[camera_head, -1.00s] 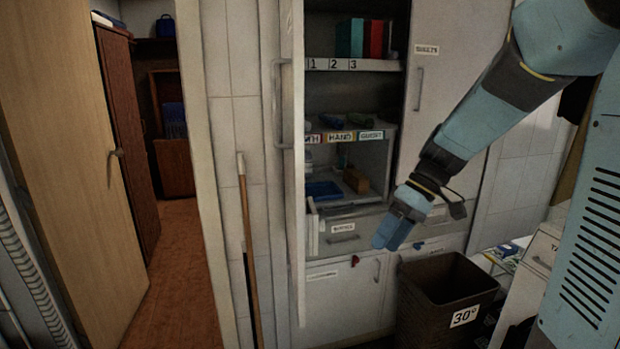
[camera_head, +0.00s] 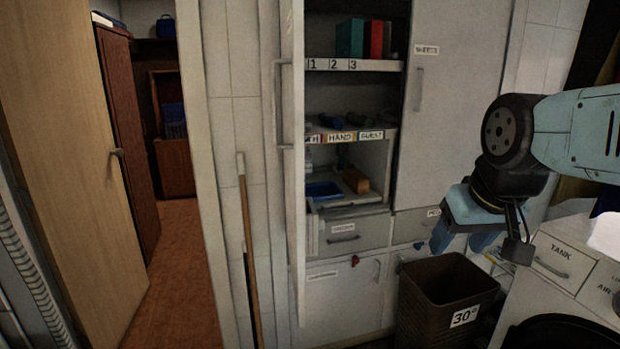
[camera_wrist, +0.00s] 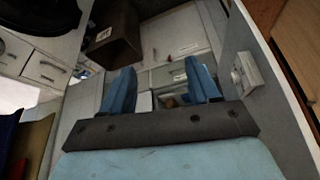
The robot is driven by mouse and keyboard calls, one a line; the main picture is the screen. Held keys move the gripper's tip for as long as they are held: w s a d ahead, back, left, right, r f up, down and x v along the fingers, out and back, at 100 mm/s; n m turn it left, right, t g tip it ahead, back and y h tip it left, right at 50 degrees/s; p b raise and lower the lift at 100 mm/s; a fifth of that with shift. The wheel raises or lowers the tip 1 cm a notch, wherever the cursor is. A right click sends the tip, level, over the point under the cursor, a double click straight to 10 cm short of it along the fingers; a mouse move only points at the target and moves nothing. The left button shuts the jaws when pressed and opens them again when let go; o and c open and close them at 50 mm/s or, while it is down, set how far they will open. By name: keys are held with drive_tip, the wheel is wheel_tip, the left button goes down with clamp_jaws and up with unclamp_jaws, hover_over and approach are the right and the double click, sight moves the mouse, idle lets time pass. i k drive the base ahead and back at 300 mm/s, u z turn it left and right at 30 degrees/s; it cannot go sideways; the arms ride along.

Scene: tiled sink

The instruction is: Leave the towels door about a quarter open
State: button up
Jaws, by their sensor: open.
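A tall cabinet stands in the middle of the head view. Its left door (camera_head: 293,170) stands wide open, seen nearly edge-on, with a long bar handle (camera_head: 283,104). No towels label is readable on it; I take it to be the towels door. The right door (camera_head: 448,110), with a label that seems to read SHEETS, is closed. My gripper (camera_head: 461,240) is open and empty, above and right of the bin, well right of the open door and apart from it. In the wrist view its two blue fingers (camera_wrist: 160,75) are spread with nothing between them.
A brown bin (camera_head: 445,295) marked 30 stands below my gripper; it also shows in the wrist view (camera_wrist: 115,40). A TANK drawer unit (camera_head: 560,255) is at the right. A wooden stick (camera_head: 248,240) leans left of the cabinet.

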sight(301, 216)
drive_tip(key=z, duration=1.35)
drive_tip(key=k, duration=1.4)
drive_tip(key=u, duration=1.4)
drive_tip(key=i, duration=1)
